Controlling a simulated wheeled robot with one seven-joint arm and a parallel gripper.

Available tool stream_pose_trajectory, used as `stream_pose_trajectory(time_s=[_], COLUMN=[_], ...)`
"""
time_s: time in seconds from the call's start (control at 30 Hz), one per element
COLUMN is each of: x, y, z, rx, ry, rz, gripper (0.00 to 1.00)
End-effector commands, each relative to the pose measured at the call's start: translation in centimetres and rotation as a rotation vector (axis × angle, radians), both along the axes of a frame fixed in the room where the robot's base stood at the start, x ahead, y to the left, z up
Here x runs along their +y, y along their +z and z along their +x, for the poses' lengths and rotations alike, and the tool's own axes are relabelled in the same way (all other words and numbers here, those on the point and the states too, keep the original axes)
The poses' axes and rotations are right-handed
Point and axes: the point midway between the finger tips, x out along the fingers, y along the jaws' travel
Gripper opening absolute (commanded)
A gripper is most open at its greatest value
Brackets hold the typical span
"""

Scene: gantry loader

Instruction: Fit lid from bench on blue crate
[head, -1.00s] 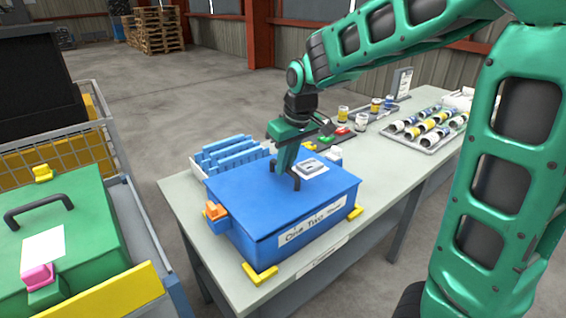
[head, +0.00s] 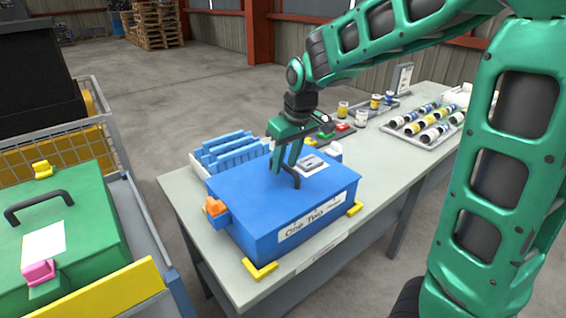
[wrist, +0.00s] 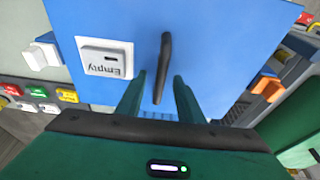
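The blue crate (head: 268,246) stands on the bench between yellow corner pieces, a white label on its front. The blue lid (head: 233,183) lies on top of it and looks level, with no gap that I can make out. The lid has a dark bar handle (head: 293,176) and a label plate that reads "Empty" (wrist: 105,67) in the wrist view. My gripper (wrist: 159,76) points down over the lid. Its two fingers stand apart on either side of the handle (wrist: 166,60), with space showing between them and it.
A blue ribbed rack (head: 230,152) stands behind the crate. Jars (head: 361,118) and a tray of cans (head: 412,132) are farther right on the bench (head: 190,200). A green lidded crate (head: 90,215) sits in a cart at left.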

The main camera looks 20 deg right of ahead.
Motion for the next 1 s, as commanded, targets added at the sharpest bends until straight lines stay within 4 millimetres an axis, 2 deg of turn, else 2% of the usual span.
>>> stream_pose_trajectory(time_s=[0.17, 0.4, 0.6, 0.77, 1.0], x=[-0.2, -0.5, -0.8, -0.9, -0.9], y=[2.2, 6.6, 9.2, 10.0, 10.1], z=[-0.5, -1.5, -2.2, -2.5, -2.6], rx=[-0.004, -0.006, -0.003, -0.001, 0.0], ry=[-0.001, 0.001, 0.0, 0.0, 0.0], rz=[0.003, 0.002, 0.001, 0.0, 0.0], gripper=[0.34, 0.34, 0.34, 0.34, 0.34])
